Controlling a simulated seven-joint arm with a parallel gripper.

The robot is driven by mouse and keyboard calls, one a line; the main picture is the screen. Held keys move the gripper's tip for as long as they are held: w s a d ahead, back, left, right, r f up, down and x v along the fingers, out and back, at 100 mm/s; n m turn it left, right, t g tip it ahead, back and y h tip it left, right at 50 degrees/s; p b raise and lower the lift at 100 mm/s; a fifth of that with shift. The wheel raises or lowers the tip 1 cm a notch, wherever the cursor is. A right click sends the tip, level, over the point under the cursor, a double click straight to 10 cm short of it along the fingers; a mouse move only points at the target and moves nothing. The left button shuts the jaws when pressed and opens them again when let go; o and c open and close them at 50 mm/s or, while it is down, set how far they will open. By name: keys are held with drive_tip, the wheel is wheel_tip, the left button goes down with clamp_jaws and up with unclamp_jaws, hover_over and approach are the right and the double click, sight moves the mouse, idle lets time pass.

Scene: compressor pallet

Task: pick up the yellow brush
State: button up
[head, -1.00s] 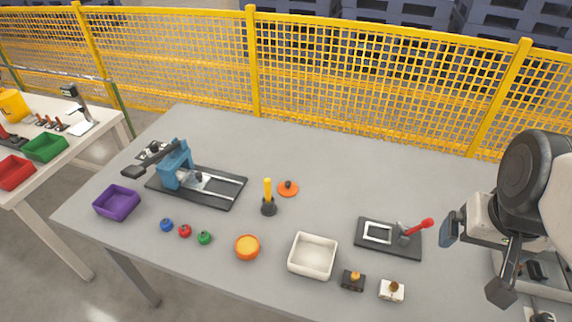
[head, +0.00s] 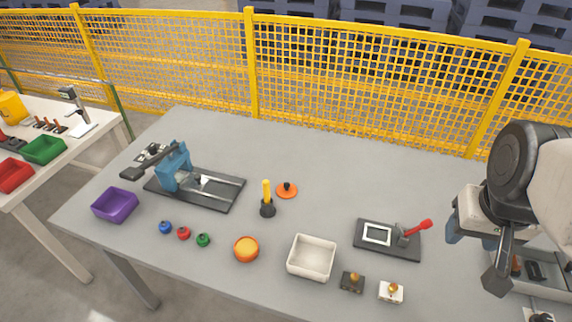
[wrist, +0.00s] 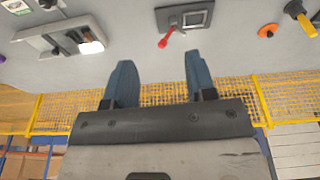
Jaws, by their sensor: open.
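The yellow brush (head: 266,192) stands upright on the grey table, its yellow handle up and its dark round base down. It also shows in the wrist view (wrist: 300,17), at the top right edge. My gripper (wrist: 158,62) is open and empty, its two blue fingers apart. It is well to the right of the brush in the head view, above the table's right side. Nothing is between the fingers but table and background.
An orange disc with a dark knob (head: 287,190) lies close to the brush. A blue press (head: 174,168) stands left, an orange bowl (head: 246,249) and white bin (head: 311,257) in front. A red-handled device (head: 388,240) lies between brush and gripper. A yellow fence (head: 380,85) runs behind.

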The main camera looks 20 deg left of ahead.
drive_tip(key=w+a+n, duration=0.5)
drive_tip(key=w+a, duration=0.4)
drive_tip(key=w, duration=0.1)
drive_tip(key=n+g, duration=0.3)
drive_tip(key=n, duration=0.9)
hover_over(265, 181)
wheel_tip(265, 181, down, 15)
drive_tip(key=shift+f, duration=0.1)
drive_tip(key=shift+s+a+f+n, duration=0.1)
drive_tip(key=shift+n, duration=0.2)
drive_tip(key=shift+f, duration=1.3)
